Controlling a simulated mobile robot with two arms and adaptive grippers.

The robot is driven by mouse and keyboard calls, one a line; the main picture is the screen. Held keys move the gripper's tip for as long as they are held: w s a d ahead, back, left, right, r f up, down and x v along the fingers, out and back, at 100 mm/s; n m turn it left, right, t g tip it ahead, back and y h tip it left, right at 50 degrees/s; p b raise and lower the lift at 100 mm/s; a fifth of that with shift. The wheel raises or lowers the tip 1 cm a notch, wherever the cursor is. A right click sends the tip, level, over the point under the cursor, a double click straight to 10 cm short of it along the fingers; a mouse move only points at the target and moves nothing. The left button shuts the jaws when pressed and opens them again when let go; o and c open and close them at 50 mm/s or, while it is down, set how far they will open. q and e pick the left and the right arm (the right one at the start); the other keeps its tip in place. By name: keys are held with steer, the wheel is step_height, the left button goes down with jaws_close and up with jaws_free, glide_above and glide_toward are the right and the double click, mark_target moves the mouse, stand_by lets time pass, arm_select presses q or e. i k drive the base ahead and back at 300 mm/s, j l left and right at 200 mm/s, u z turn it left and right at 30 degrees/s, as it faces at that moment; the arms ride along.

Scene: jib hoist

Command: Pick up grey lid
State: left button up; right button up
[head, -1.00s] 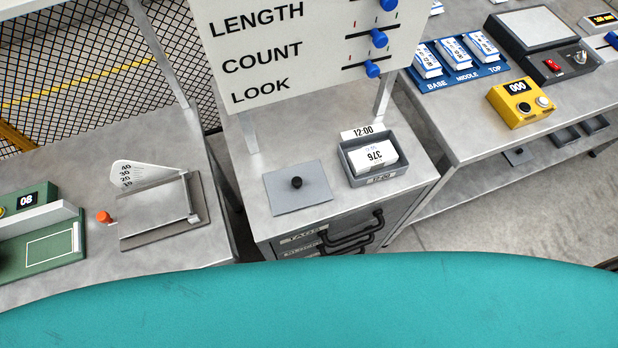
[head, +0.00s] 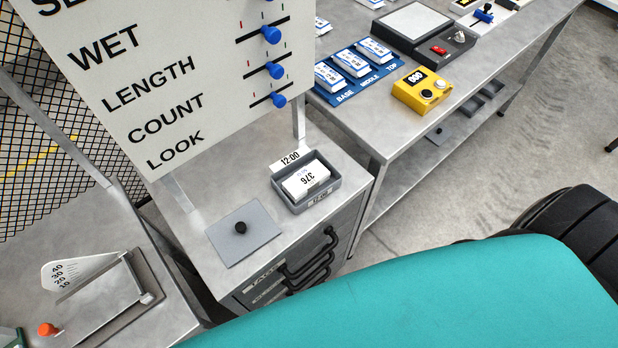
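The grey lid (head: 243,233) is a flat square plate with a black round knob in its middle. It lies on top of the metal drawer cabinet (head: 205,196), left of a small grey box (head: 307,190). The box is open at the top and holds white tags, with a "12:00" label at its back. Neither of my grippers shows in the head view. Nothing covers the lid.
A board with blue sliders (head: 178,75) stands behind the lid. A bench on the right holds a blue tray with several packets (head: 352,70), a yellow counter (head: 422,91) and a scale (head: 411,22). A gauge (head: 95,285) stands on the left bench. A teal surface (head: 440,295) fills the front.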

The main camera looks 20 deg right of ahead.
mark_target(237, 234)
steer(key=u, duration=0.3)
steer(key=k+l+u, duration=0.15)
steer(key=l+u, duration=0.3)
steer(key=k+l+u, duration=0.15)
steer(key=u, duration=0.3)
steer(key=k+l+u, duration=0.2)
steer(key=u, duration=0.25)
steer(key=k+l, duration=0.4)
steer(key=k, duration=0.25)
steer(key=i, duration=0.5)
